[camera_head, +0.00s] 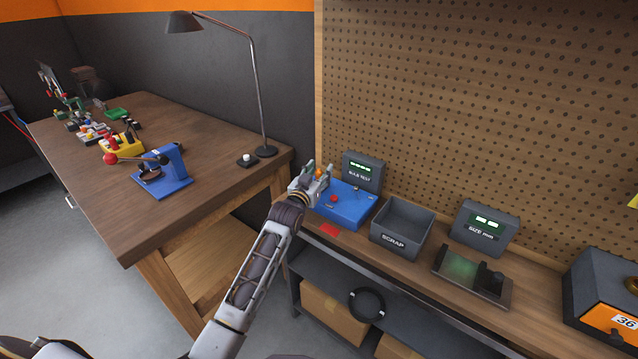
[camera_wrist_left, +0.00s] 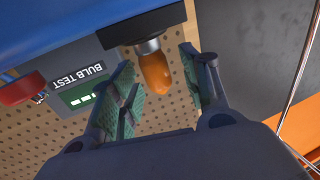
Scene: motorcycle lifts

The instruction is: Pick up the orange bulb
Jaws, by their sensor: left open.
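The orange bulb (camera_head: 320,173) is small in the head view, at the back left of the blue bulb tester (camera_head: 348,206). In the left wrist view the orange bulb (camera_wrist_left: 155,72) has its metal base in a dark socket (camera_wrist_left: 143,24) on the tester. My left gripper (camera_head: 312,177) is at the bulb. In the left wrist view its padded fingers (camera_wrist_left: 157,72) are open, one on each side of the bulb, with visible gaps. The bulb test display (camera_head: 362,172) stands behind the tester. My right gripper is not in view.
A scrap bin (camera_head: 402,227), a size display (camera_head: 484,228) and a gauge plate (camera_head: 472,275) stand right of the tester. A pegboard (camera_head: 480,90) rises behind. A wooden table (camera_head: 215,135) with a lamp (camera_head: 255,90) is at left.

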